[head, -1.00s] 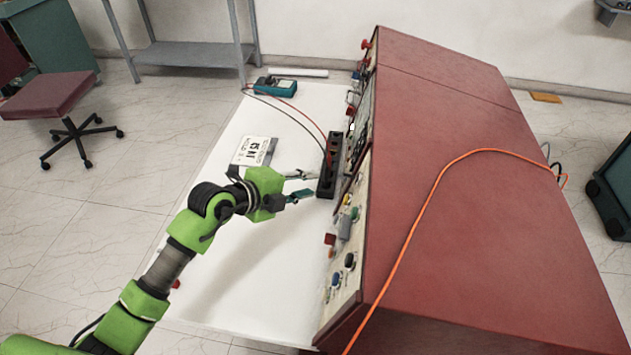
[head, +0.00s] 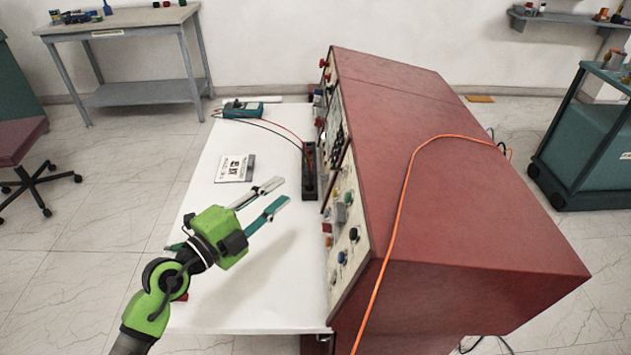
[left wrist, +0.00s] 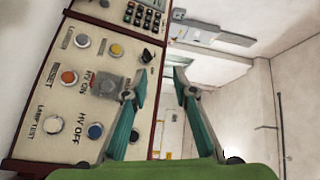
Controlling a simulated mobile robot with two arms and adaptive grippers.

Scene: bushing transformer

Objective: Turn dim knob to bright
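The red console's cream control panel (head: 345,225) carries several buttons and knobs. I read "LAMP TEST", "HV OFF", "RESET" and "HV ON". No label for a dim knob is legible, so I cannot tell which control it is. My left gripper (head: 283,192) is open and empty, above the white tabletop left of the panel; its fingers also show in the left wrist view (left wrist: 165,77).
The white tabletop (head: 210,215) holds a white-and-black card (head: 235,169), a teal meter (head: 242,110) with leads and a dark socket strip (head: 309,178). An orange cable (head: 408,195) crosses the red console (head: 455,180). Free table space lies left of the panel.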

